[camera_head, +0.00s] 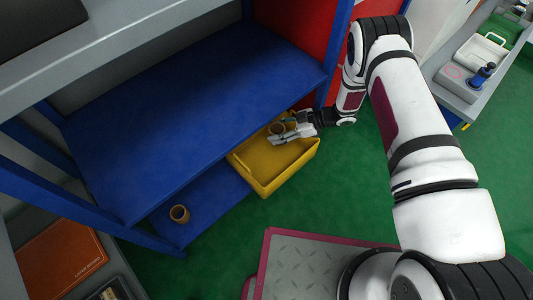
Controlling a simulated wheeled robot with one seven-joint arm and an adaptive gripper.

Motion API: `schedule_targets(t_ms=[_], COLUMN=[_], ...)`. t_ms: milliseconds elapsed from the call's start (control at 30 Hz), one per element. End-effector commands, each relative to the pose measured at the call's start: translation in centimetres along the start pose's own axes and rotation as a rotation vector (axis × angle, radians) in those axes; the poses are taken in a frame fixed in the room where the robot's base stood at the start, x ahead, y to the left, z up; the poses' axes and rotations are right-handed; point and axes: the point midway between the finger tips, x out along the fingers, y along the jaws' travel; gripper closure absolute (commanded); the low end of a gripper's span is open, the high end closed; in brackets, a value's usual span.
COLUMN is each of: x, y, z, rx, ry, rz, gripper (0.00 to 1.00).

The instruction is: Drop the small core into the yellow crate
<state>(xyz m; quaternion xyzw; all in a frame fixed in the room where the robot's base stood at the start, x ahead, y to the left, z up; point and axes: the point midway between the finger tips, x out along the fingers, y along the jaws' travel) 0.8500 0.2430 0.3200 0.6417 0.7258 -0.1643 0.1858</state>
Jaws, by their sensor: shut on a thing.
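The yellow crate (270,183) stands at the edge of the lower blue shelf, open side up, partly under the upper shelf. My gripper (282,135) is over the far part of the crate and is shut on a small brown core (277,128). The core is seen against the crate's inside, and its exact height above the crate floor cannot be told. A second brown core (180,214) stands upright on the lower shelf, left of the crate and apart from it.
The blue upper shelf (190,110) overhangs the lower shelf (215,205) close to my gripper. A red panel (300,35) rises behind. Green floor (350,200) lies open right of the crate. A grey bench (455,85) with a white tray and blue item is far right.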

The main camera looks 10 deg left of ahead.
Motion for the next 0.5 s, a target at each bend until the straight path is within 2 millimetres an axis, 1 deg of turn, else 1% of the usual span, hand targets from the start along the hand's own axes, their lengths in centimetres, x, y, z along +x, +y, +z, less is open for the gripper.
schedule_targets(t_ms=[33,133,433,467,500], x=[0.41,0.74,0.81,0.81,0.81], y=[-0.04,-0.04,-0.01,-0.01,-0.01], z=[0.73,1.32,1.43,1.43,1.43], rx=[0.000,0.000,0.000,0.000,0.000], ry=[0.000,0.000,0.001,0.001,0.001], rz=[-0.001,-0.001,0.000,0.000,0.000], gripper=[0.79,0.79,0.79,0.51,0.41])
